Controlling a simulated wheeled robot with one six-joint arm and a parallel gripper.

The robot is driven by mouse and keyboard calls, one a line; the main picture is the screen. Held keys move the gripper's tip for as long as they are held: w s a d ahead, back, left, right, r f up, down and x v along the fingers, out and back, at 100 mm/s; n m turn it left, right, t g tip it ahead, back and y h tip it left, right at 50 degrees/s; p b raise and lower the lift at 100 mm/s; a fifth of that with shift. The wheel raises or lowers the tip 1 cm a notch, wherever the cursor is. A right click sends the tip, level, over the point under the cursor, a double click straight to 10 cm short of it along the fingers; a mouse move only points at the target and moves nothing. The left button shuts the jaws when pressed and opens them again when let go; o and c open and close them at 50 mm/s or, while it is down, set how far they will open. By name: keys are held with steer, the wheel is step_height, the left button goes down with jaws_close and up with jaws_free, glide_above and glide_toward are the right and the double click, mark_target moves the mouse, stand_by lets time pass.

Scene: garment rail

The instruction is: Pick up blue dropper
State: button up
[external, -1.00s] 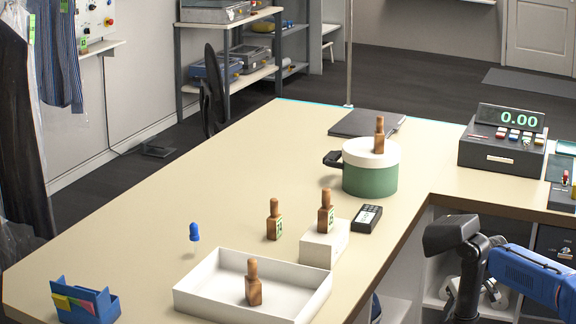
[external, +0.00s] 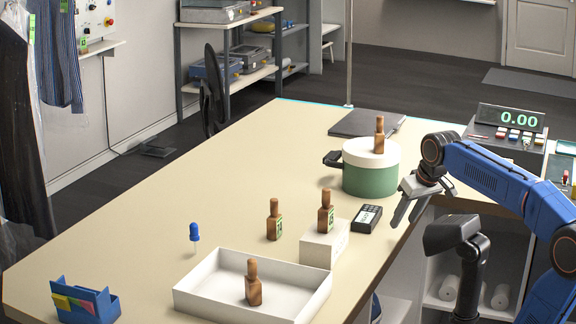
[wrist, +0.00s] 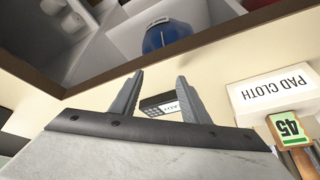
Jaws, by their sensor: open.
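The blue dropper (external: 195,233) stands on the counter at left, with a blue bulb on top and a clear thin tip below. It is behind the white tray, with bare counter around it. My gripper (external: 402,212) is open and empty at the counter's right edge, near the green pot, well to the right of the dropper. In the wrist view the two fingers of my gripper (wrist: 160,85) are spread apart, with a dark keypad device seen between them. The dropper is not seen in the wrist view.
Between my gripper and the dropper are a keypad device (external: 367,218), a white box (external: 322,248) with a brown bottle (external: 326,212) on it, and another bottle (external: 274,220). A green pot (external: 370,178), white tray (external: 205,303) and blue organizer (external: 103,305) stand nearby. The counter's left middle is clear.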

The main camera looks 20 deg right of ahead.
steer(key=w+a+r+n, duration=0.3)
steer(key=w+a+r, duration=0.6)
steer(key=a, duration=0.4)
step_height(320, 180, up, 5)
steer(key=n+g+y, duration=0.2)
steer(key=n+g, duration=0.1)
steer(key=n, duration=0.4)
glide_above(192, 235)
steer(key=d, duration=0.3)
steer(key=x, duration=1.1)
steer(key=shift+s+d+f, duration=0.15)
steer(key=shift+d+f, duration=0.15)
steer(key=shift+f, duration=0.1)
steer(key=shift+s+d+x, duration=0.15)
steer(key=shift+x, duration=0.7)
steer(key=shift+s+d+x, duration=0.1)
steer(key=shift+x, duration=0.8)
steer(key=shift+s+d+x, duration=0.15)
steer(key=shift+x, duration=0.7)
steer(key=shift+w+f, duration=0.1)
steer(key=shift+f, duration=0.05)
jaws_close()
